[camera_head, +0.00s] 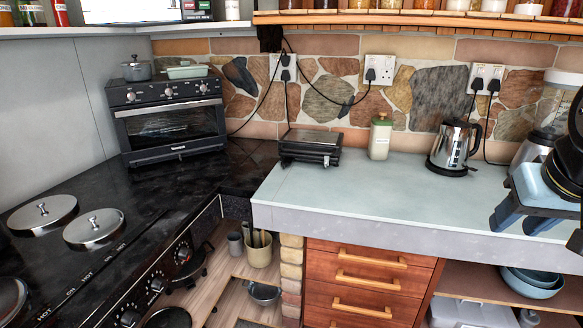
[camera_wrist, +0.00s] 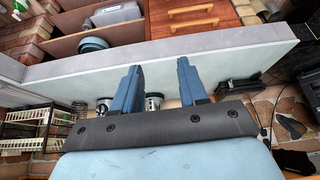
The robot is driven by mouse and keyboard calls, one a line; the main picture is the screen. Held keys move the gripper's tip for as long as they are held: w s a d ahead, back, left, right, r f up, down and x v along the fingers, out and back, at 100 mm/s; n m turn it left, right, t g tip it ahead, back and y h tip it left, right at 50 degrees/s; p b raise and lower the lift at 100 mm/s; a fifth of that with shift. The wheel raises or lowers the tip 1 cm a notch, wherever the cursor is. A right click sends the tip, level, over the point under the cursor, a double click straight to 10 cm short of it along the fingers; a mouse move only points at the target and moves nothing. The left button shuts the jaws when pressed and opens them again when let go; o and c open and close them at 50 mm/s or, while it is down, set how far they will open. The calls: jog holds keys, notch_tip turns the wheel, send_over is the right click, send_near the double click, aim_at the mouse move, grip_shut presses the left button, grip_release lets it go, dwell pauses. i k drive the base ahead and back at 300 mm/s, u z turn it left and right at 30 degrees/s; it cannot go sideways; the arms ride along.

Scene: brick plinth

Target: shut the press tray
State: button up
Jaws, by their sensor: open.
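The press (camera_head: 310,146), a low black appliance with a silver-grey lid, stands on the counter near its left end, against the stone wall. Its lid looks lowered. A thin dark part shows low at its front, but I cannot tell how far any tray sticks out. A black appliance that looks like the press shows at the right in the wrist view (camera_wrist: 238,85). My gripper (camera_head: 518,217) is at the right of the head view, above the counter and well apart from the press. Its two blue fingers are spread with nothing between them in the wrist view (camera_wrist: 158,88).
The pale counter (camera_head: 365,195) is clear between press and gripper. A green canister (camera_head: 380,137) stands right of the press, then a steel kettle (camera_head: 454,147). Cords hang above the press. A toaster oven (camera_head: 167,118) and black stove (camera_head: 130,190) are left. Wooden drawers (camera_head: 365,283) are below.

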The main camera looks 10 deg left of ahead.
aim_at(287, 162)
jog(key=u, duration=0.5)
jog(key=k, duration=1.3)
jog(key=u, duration=0.8)
jog(key=i, duration=2.15)
jog(key=z, duration=0.8)
jog(key=i, duration=0.4)
jog(key=z, duration=0.35)
jog(key=k, duration=0.85)
jog(key=z, duration=0.25)
jog(key=i, duration=0.1)
jog(key=u, duration=0.05)
